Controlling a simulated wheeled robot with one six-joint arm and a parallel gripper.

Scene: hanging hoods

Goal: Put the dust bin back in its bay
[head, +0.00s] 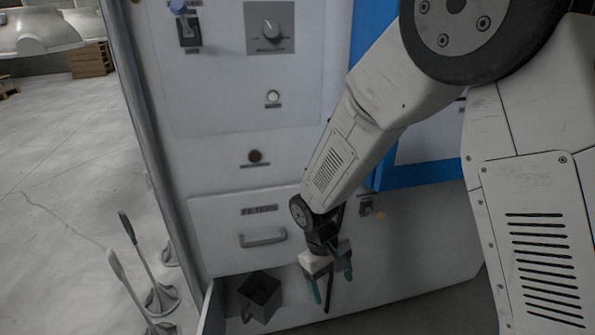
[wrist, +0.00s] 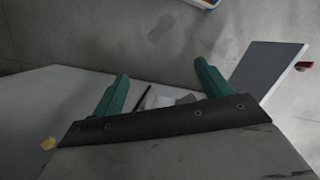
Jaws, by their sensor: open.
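The dust bin (head: 262,296) is a dark grey open-topped box in the head view, low at the front of the cabinet and turned at an angle. A dark handle shows on its near left side. It is by the opening of the low bay; I cannot tell how much of it is inside. My gripper (head: 332,284) hangs to the right of the bin, pointing down, apart from it. Its teal fingers are spread and empty, and they show in the wrist view (wrist: 160,88). I cannot make out the bin in the wrist view.
The bay's door (head: 211,308) stands open left of the bin; a panel with a reddish knob (wrist: 262,76) shows in the wrist view. The filter drawer (head: 248,228) with its handle is above, shut. Levers (head: 143,262) stand on the floor at left. Open floor lies beyond.

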